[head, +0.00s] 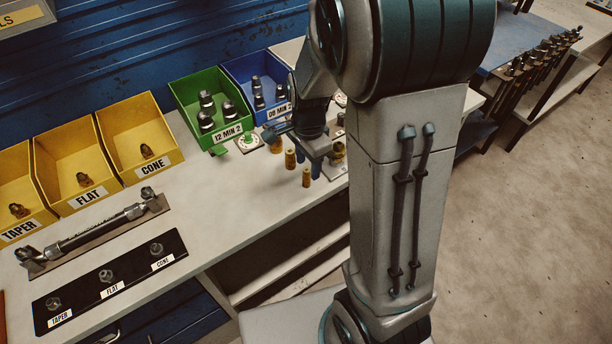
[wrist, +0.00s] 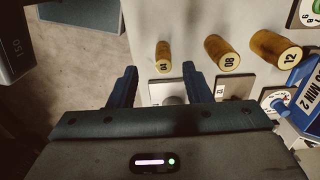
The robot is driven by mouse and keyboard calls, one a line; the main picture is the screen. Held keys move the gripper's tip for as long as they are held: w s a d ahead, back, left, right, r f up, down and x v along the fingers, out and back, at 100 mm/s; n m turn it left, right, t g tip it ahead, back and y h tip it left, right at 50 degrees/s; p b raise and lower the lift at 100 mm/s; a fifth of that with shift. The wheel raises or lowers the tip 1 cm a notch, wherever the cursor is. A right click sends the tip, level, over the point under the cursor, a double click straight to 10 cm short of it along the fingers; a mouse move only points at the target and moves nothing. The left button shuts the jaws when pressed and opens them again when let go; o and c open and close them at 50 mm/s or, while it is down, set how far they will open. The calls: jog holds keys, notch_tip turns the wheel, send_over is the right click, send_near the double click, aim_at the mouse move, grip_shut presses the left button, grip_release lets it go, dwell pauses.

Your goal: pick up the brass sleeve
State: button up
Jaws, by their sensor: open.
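Three brass sleeves stand upright in a row on the bench. The smallest, nearest the bench's front edge, is the brass sleeve (head: 306,177) whose top mark looks like 04; it also shows in the wrist view (wrist: 163,55). The middle sleeve (wrist: 222,53) reads 08 and the widest sleeve (wrist: 275,47) reads 12. My gripper (wrist: 160,75) is open and empty, its two blue fingers apart. In the wrist view the smallest sleeve appears between and just beyond the fingertips. In the head view my gripper (head: 309,160) is beside the sleeves and partly hides the area behind.
A green bin (head: 213,105) and a blue bin (head: 262,84) with fittings stand behind. Several yellow bins (head: 138,133) are at left. A black labelled mat (head: 110,283) lies in front. Small dials and labelled plates (wrist: 168,91) lie close to the sleeves. The bench between is clear.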

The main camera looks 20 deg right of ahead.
aim_at(306, 170)
jog(key=shift+w+a+f, duration=0.1)
jog(key=shift+w+f, duration=0.05)
jog(key=shift+f, duration=1.8)
grip_shut()
jog(key=shift+r, duration=0.15)
